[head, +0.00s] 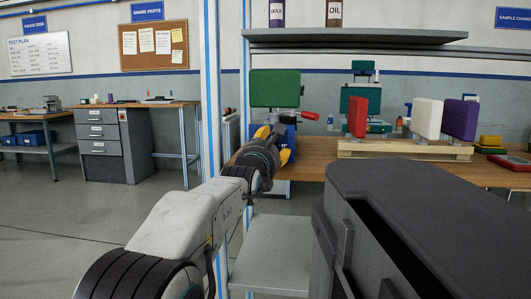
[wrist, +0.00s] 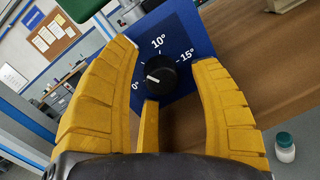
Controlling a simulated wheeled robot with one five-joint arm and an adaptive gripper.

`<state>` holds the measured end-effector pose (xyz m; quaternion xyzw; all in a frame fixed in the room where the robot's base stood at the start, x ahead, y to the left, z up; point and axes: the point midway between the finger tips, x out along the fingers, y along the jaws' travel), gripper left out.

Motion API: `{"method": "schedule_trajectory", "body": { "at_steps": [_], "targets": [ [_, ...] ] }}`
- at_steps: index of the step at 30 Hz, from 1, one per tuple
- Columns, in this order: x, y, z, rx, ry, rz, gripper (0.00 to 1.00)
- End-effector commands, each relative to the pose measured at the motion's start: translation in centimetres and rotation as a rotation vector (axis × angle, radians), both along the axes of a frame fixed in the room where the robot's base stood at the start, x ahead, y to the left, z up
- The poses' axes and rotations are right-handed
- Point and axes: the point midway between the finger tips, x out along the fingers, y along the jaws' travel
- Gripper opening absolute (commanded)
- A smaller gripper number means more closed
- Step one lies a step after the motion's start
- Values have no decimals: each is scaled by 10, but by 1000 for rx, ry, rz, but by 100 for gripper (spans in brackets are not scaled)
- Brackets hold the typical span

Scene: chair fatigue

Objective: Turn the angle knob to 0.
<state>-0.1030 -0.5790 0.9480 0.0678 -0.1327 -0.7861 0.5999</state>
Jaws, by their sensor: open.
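The angle knob (wrist: 160,75) is a round black dial with a white pointer line, on a blue panel (wrist: 187,32) marked 0°, 10° and 15°. Its pointer aims left and slightly up, close to the 0° mark and below 10°. My gripper (wrist: 166,58) is open, with yellow fingers to the left and right of the knob and a third finger below it. None visibly grips the knob. In the head view my gripper (head: 277,145) is in front of the blue box (head: 289,131), and the knob is hidden.
A green pad (head: 274,88) stands above the blue box, with a red-handled part (head: 309,115) beside it. Red (head: 358,117), white (head: 427,117) and purple (head: 459,120) pads stand on a wooden rack (head: 405,151) to the right.

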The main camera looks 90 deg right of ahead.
Motion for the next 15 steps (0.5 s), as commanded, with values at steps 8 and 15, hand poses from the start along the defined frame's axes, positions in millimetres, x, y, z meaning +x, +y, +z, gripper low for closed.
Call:
{"method": "schedule_trajectory", "body": {
  "at_steps": [8, 15],
  "targets": [
    [8, 29, -1, -1, 0, 0, 57],
    [19, 67, -2, -2, 0, -1, 57]
  ]
}}
